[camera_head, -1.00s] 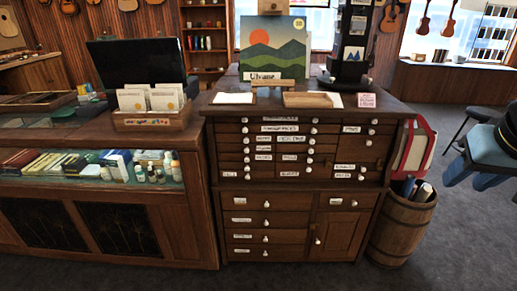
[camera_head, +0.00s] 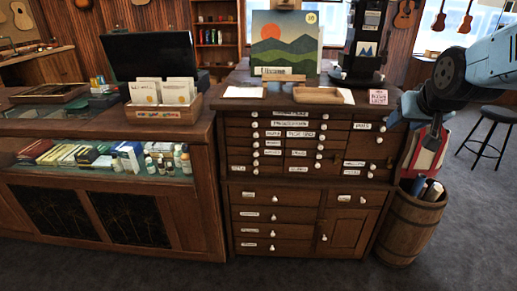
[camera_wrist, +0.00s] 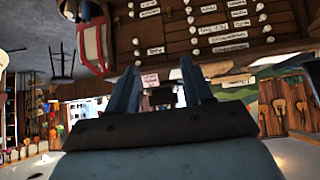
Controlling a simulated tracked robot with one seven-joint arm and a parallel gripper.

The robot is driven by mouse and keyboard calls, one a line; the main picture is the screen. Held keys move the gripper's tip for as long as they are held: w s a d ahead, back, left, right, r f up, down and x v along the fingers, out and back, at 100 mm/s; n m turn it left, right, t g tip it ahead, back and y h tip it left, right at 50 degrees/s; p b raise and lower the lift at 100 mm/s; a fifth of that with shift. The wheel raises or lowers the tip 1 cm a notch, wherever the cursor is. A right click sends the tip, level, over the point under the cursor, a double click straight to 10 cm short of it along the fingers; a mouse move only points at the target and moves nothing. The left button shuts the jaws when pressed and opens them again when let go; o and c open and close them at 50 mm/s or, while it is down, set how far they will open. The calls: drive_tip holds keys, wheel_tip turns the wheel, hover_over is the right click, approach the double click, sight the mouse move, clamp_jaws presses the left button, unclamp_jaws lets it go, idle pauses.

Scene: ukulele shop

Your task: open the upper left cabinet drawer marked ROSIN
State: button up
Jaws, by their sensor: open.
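The dark wooden cabinet (camera_head: 232,185) stands upright in the middle of the head view, with several labelled drawers and white round knobs. The upper left drawers (camera_head: 240,133) look shut. The labels are too small to read for sure, so I cannot tell which says ROSIN. My gripper shows in the wrist view (camera_wrist: 163,84) with its two fingers apart and nothing between them. In the head view my blue arm is at the upper right, with the gripper (camera_head: 436,128) pointing down beside the cabinet's right end, away from the left drawers. The cabinet's drawer front is in the wrist view (camera_wrist: 180,32), turned upside down.
A glass counter (camera_head: 100,185) joins the cabinet on the left. A picture stand (camera_head: 285,45), wooden tray (camera_head: 318,95) and dark stand (camera_head: 365,40) are on top. A barrel (camera_head: 408,225) stands at the right, a stool (camera_head: 490,125) beyond. The floor in front is clear.

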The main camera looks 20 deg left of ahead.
drive_tip(key=w+a+f+n+t+y, duration=0.15)
drive_tip(key=w+a+f, duration=0.35)
drive_tip(key=w+a, duration=0.6)
drive_tip(key=n+t+y, duration=0.4)
drive_tip(key=t+y, duration=0.1)
drive_tip(key=y, duration=0.3)
approach(256, 146)
drive_tip(key=shift+g, duration=0.25)
drive_tip(key=x, duration=0.8)
drive_tip(key=shift+w+r, duration=0.25)
drive_tip(key=shift+r, duration=0.05)
drive_tip(key=shift+c, duration=0.4)
clamp_jaws()
